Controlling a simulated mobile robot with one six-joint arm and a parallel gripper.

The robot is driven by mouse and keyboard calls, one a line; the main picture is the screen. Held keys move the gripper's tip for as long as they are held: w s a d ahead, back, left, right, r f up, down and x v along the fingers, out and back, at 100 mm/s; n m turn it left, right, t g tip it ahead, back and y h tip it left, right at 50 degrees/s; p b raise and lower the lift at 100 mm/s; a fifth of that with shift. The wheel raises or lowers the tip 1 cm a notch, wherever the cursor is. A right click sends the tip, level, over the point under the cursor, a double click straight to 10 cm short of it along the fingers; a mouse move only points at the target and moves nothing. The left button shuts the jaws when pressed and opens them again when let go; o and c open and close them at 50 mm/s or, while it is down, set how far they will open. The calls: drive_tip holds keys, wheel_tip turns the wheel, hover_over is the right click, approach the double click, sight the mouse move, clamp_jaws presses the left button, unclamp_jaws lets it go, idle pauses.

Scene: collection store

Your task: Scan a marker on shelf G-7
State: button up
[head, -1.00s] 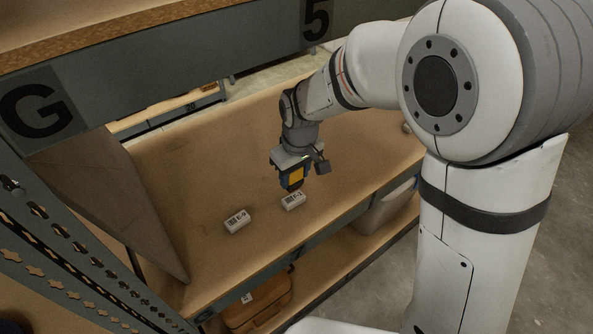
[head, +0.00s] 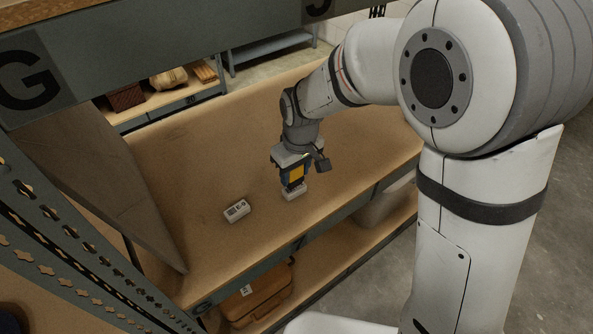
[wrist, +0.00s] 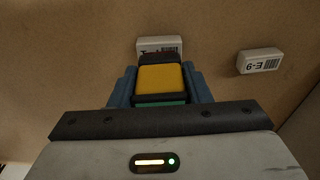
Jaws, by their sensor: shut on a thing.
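My gripper (head: 294,168) is shut on a small yellow and black device (head: 297,174), seen from above in the wrist view (wrist: 160,78). The device points down at a white marker block (head: 294,194) on the wooden shelf (head: 250,150) and covers part of it. I cannot tell if they touch. In the wrist view this block (wrist: 150,44) shows a barcode, its lettering partly hidden. A second white block (head: 236,211) lies to its left on the shelf.
A sign with a large "G" (head: 30,82) is on the upper beam. A slanted grey-brown panel (head: 110,185) and a perforated upright (head: 70,235) bound the left. An orange-brown case (head: 258,292) and a pale bin (head: 385,205) are below the shelf.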

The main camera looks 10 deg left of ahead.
drive_tip(key=shift+f+b, duration=0.35)
drive_tip(key=shift+f, duration=0.25)
idle(1.2)
drive_tip(key=shift+r+p, duration=2.65)
drive_tip(key=shift+r, duration=0.95)
